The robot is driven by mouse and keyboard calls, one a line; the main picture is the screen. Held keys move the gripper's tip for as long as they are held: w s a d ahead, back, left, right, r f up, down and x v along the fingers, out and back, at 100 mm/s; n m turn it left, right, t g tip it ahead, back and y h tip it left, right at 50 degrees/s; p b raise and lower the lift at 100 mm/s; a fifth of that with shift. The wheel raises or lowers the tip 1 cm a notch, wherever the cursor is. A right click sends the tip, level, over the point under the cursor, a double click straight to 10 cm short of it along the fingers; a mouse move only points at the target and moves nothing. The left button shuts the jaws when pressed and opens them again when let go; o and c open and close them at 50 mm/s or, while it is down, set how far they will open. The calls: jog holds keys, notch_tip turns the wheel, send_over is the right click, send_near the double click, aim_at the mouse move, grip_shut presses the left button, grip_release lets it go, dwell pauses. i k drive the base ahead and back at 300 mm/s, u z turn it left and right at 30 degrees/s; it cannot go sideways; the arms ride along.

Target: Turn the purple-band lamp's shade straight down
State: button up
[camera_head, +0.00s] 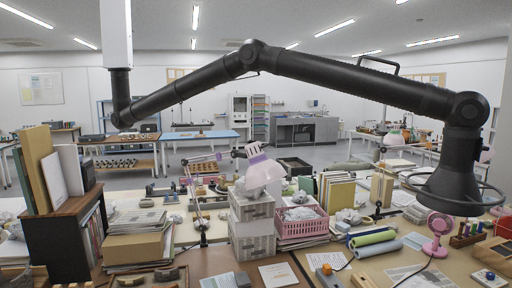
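A desk lamp with a pale pink shade (263,171) stands at the middle of the bench. Its jointed arm (187,172) rises from a dark base (203,240) and bends right to the shade; purple-pink marks show on the arm. The shade hangs over the stacked pale boxes, its opening mostly downward and tilted a little to the right; the exact angle is hard to tell. A second lamp with a pinkish shade (394,138) stands farther back at right; I cannot make out its band. My gripper is not in view.
A black ducted arm with a hood (455,188) spans the top and hangs at right. Pale boxes (251,238) stand beneath the shade, beside a pink basket (301,226).

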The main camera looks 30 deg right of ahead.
aim_at(261, 171)
jog(key=z, duration=0.05)
jog(key=i, duration=1)
jog(key=u, duration=0.05)
